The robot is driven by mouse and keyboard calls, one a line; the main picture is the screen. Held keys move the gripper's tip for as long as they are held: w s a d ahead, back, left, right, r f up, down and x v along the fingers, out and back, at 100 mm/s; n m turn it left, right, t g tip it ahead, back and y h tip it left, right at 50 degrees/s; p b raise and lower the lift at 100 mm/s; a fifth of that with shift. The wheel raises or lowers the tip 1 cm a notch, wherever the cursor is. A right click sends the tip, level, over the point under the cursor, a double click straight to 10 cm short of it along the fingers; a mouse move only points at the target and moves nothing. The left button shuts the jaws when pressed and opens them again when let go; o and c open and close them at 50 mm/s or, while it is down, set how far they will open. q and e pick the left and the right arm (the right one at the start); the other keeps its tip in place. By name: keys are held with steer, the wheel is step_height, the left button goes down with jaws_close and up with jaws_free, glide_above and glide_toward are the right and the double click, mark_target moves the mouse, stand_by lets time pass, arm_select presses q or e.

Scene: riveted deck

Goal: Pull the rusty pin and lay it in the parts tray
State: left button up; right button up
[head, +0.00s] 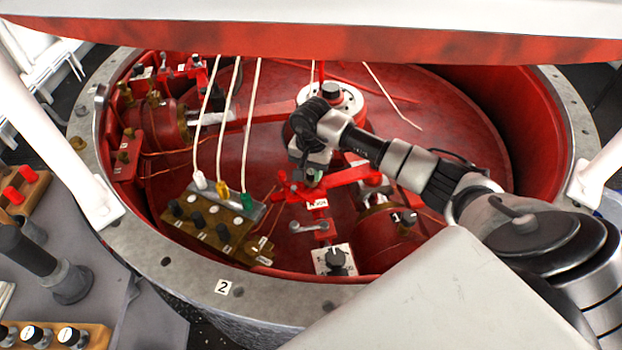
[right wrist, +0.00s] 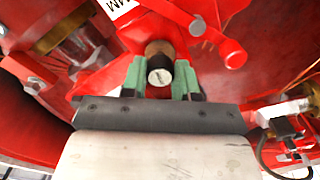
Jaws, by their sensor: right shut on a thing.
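My right gripper (head: 312,178) reaches into the red round well, close above a red bracket with a small white label. In the right wrist view its green-padded fingers (right wrist: 160,78) are shut on the rusty pin (right wrist: 158,52). The pin has a brown rusty body and a pale round end facing the camera. It sits against the red bracket; I cannot tell whether it is still seated in it. In the head view the gripper mostly hides the pin. I cannot make out a parts tray for certain. My left gripper is not in view.
A connector block (head: 218,222) with white, yellow and green plugs on hanging cables stands left of the gripper. The grey rim (head: 250,300) surrounds the well, and a red-edged lid (head: 350,45) hangs overhead. Knob racks (head: 22,190) stand at left.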

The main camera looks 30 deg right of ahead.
mark_target(311, 172)
steer(key=shift+r+p, duration=1.45)
steer(key=shift+r, duration=1.15)
